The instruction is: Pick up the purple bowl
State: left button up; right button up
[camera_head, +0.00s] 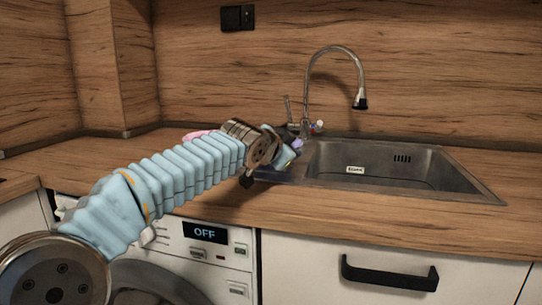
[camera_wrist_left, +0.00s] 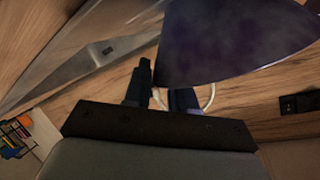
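The purple bowl (camera_wrist_left: 232,38) looms large and dark at the top of the left wrist view. Its lower edge hides the tip of one finger. In the head view a small purple patch (camera_head: 297,143), likely part of the bowl, shows just past my left wrist, by the tap. My left gripper (camera_wrist_left: 160,82) has its fingers apart, with a strip of worktop showing between them. The bowl's edge is right at the fingertips; I cannot tell whether they touch it. In the head view my wrist hides most of the gripper. My right gripper is out of view.
The steel sink (camera_head: 385,165) lies to the right of my left gripper, with a tall tap (camera_head: 362,80) behind it. A pink item (camera_head: 196,135) is partly hidden behind my arm. The wooden worktop (camera_head: 360,220) is clear in front of the sink.

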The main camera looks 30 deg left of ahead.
pick_arm(q)
grip_shut()
